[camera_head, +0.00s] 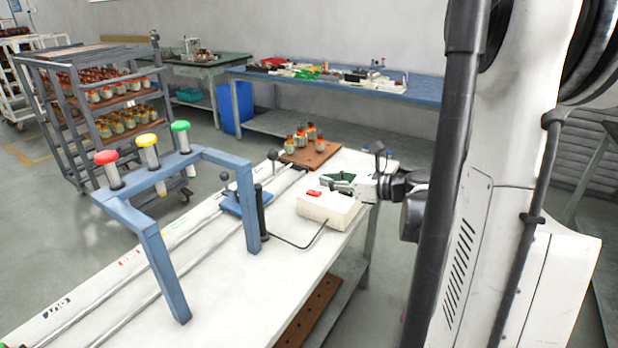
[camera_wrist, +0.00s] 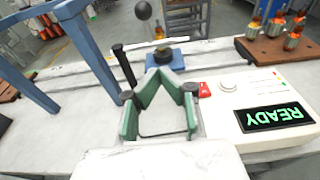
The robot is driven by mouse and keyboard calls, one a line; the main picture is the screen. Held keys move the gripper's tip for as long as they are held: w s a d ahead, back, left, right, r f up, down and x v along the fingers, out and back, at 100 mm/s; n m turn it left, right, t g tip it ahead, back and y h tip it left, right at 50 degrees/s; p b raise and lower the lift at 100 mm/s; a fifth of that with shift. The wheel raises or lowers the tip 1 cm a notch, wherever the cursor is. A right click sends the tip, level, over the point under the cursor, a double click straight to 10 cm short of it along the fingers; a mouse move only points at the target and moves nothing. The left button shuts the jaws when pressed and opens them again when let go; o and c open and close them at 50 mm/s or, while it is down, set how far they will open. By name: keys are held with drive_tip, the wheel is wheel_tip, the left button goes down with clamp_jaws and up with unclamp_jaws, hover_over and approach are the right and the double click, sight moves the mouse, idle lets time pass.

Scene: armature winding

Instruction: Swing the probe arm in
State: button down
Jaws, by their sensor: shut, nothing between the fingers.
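A black upright rod (camera_head: 261,212) stands beside a small blue block (camera_head: 232,203) on the bench; I take it for the probe arm but cannot be sure. A cable runs from near its foot to a white box. The rod also shows in the wrist view (camera_wrist: 124,66), left of and beyond my fingers. A black ball knob (camera_wrist: 143,10) rises near the blue block (camera_wrist: 165,58). My gripper (camera_head: 338,184), with green fingers, is above the white box in the head view. In the wrist view my gripper (camera_wrist: 166,74) is shut and empty, apart from the rod.
The white tester box (camera_head: 328,211) has a red button (camera_wrist: 202,87) and a display (camera_wrist: 273,117) reading READY. A blue frame (camera_head: 160,230) with red, yellow and green lamps spans the rails. A brown board (camera_head: 308,156) holds several armatures at the far end.

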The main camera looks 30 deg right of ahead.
sight(280, 174)
drive_tip(key=b+x, duration=0.1)
drive_tip(key=x, duration=1.2)
drive_tip(key=shift+f, duration=0.1)
drive_tip(key=shift+w+a, duration=0.15)
